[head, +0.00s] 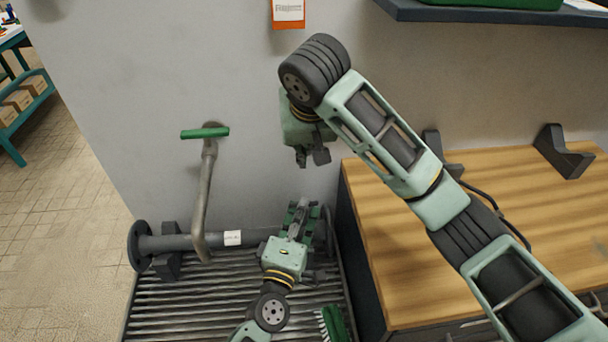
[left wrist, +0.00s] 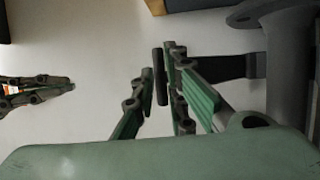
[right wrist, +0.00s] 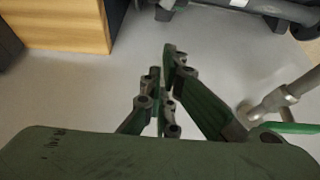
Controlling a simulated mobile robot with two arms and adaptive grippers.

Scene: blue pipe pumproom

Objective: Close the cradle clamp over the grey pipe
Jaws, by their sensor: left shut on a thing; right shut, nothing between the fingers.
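The grey pipe (head: 185,243) lies level above a slatted grate, with a flange at each end and a white label. It also shows at the right of the left wrist view (left wrist: 288,80). My left gripper (head: 299,208) is over the pipe's right end, shut on a thin dark bar (left wrist: 161,78), seemingly part of the cradle clamp. A dark arm (left wrist: 235,66) runs beside the fingers towards the pipe. The clamp is mostly hidden by the gripper, so its angle cannot be told. My right gripper (head: 312,157) is shut and empty, above and apart from the pipe.
A bent upright pipe with a green handle (head: 205,132) stands before the grey pipe. A dark support (head: 167,262) sits under the pipe's left end. A wooden-topped bench (head: 400,270) is on the right. A green brush (head: 334,322) lies low near the grate (head: 190,312). A shelf (head: 480,12) overhangs top right.

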